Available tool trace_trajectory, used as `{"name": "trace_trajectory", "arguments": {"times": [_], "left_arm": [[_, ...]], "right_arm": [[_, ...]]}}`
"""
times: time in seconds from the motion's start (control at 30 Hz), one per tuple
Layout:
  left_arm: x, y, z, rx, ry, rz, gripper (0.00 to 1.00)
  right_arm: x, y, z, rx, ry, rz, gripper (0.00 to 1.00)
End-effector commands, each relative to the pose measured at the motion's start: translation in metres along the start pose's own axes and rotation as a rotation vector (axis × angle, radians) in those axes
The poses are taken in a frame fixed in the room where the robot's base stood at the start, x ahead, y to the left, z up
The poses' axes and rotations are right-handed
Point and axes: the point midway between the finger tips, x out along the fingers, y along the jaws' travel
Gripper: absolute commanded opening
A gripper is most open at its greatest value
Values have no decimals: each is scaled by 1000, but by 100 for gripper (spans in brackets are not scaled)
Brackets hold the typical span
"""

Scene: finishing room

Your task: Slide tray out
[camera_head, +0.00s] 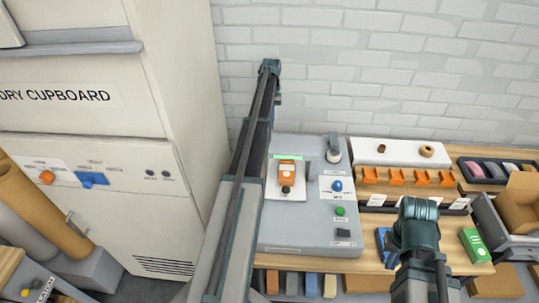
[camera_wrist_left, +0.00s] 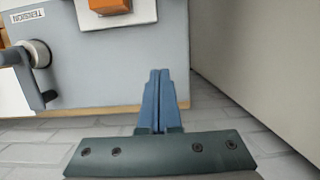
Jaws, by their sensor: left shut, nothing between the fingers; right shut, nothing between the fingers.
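No tray is plainly tied to the task. The white dry cupboard (camera_head: 70,120) stands at left in the head view, with a projecting ledge (camera_head: 75,48) near its top. A dark shallow tray (camera_head: 462,169) with coloured pieces lies at the far right of the bench. My left gripper (camera_wrist_left: 160,76) is shut and empty in the left wrist view, by the edge of the grey panel. Its fingers are hard to pick out in the head view. My right gripper (camera_head: 415,226) is shut and empty over the bench's front right part, away from the cupboard.
The grey machine panel (camera_head: 290,237) carries an orange device (camera_head: 287,167) and a crank knob (camera_head: 333,149). A green box (camera_head: 474,245) and an orange rack (camera_head: 410,187) stand on the bench. Tan tubes (camera_head: 40,205) stand before the cupboard.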

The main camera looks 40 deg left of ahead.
Motion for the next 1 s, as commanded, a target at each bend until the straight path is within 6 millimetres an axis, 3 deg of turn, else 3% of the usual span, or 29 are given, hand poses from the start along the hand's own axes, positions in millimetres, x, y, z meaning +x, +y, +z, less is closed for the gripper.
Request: {"name": "trace_trajectory", "arguments": {"times": [0.57,1.0], "left_arm": [[8,0,0,0,0,0,0],[60,0,-1,0,0,0,0]], "right_arm": [[8,-1,0,0,0,0,0],[58,-6,-3,2,0,0,0]]}}
